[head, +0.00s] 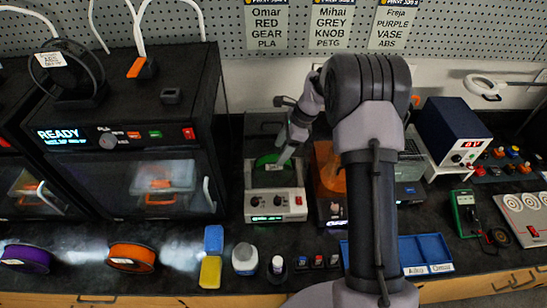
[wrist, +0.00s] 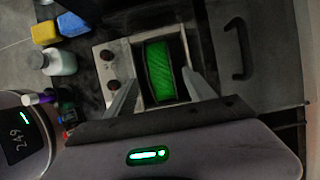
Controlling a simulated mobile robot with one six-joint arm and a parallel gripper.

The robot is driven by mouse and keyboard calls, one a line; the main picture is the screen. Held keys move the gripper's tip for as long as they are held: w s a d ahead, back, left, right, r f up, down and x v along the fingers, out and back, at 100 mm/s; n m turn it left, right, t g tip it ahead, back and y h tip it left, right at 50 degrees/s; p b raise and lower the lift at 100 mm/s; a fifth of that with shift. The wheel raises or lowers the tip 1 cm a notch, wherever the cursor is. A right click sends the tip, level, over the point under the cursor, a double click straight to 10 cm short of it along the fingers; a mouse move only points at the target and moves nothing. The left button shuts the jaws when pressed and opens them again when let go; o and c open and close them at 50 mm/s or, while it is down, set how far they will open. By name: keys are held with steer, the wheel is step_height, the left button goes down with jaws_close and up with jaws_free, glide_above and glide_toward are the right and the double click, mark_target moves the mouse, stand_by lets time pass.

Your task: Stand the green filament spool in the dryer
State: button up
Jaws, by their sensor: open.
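The green filament spool (head: 266,163) stands upright in the open bay of the dryer (head: 277,203), a grey box with two dark knobs and a small lit display. In the wrist view the green spool (wrist: 160,72) sits inside the dryer's bay, with the dryer's front panel (wrist: 107,64) beside it. My gripper (wrist: 158,85) is open, one finger on each side of the spool; I cannot tell whether the fingers touch it. In the head view my gripper (head: 288,152) is at the spool's upper right. The spool's lower part is hidden in the bay.
A purple spool (head: 27,259) and an orange spool (head: 132,257) lie at the front left. A printer (head: 130,140) is left; an orange object (head: 330,167) is close on the right.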

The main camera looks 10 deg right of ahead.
steer(key=s+a+r+n+t+h, duration=0.1)
steer(key=s+a+r+n, duration=0.1)
steer(key=s+r, duration=0.35)
steer(key=s+a+r+n, duration=0.1)
steer(key=s+r+n, duration=0.2)
steer(key=r, duration=0.6)
steer(key=s+a+r+n+t+h, duration=0.1)
steer(key=s+a+r+n, duration=0.1)
steer(key=s+r, duration=0.45)
steer(key=s+a+r+n+t, duration=0.2)
steer(key=s+n, duration=0.6)
steer(key=s, duration=0.9)
steer(key=shift+s+a+r+n+t, duration=0.2)
steer(key=shift+s+r+n+t, duration=0.15)
steer(key=shift+r, duration=0.3)
step_height(320, 180, down, 7)
steer(key=b, duration=0.6)
steer(key=shift+r, duration=0.15)
